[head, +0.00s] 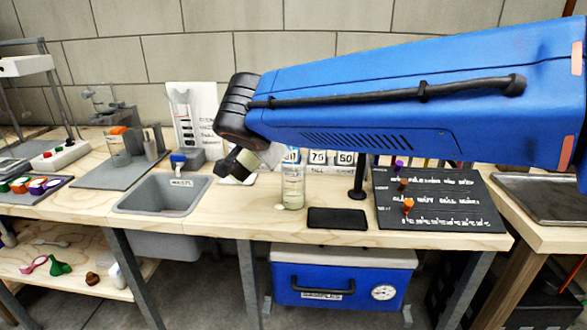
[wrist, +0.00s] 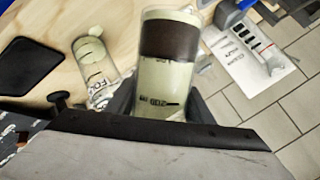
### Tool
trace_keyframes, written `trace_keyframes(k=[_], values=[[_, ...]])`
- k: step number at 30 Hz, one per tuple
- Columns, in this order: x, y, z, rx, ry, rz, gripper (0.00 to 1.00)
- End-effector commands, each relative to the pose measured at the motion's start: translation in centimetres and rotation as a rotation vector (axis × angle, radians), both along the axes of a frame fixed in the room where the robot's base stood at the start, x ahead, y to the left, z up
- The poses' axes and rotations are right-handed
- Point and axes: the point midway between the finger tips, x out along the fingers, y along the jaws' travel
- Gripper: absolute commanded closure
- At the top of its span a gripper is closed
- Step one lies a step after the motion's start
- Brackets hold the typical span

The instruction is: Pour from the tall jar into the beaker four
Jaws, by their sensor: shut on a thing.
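My gripper (wrist: 160,97) is shut on the tall jar (wrist: 167,72), a clear glass with pale yellow-green contents and a wide dark brown band. In the head view my gripper (head: 238,160) is beside and above the beaker four (head: 293,190), and the held jar is mostly hidden by my arm. The beaker stands upright on the bench with pale contents. In the wrist view it shows left of the jar, with part of its dark lettering (wrist: 98,80) visible. Whether anything flows between them I cannot tell.
A small pale spot (head: 280,208) lies on the wood by the beaker. A black pad (head: 337,219) is to its right, then a black lettered board (head: 440,205) with small coloured pieces. A grey sink (head: 165,194) is left. Number cards (head: 317,158) stand behind.

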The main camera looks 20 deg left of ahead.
Motion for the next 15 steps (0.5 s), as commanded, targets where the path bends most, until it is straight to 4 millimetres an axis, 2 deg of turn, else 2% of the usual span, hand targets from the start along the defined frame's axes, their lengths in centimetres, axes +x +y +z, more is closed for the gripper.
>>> trace_keyframes(k=[15], values=[[-0.1,0.1,-1.1,0.025,0.021,0.0,0.9]])
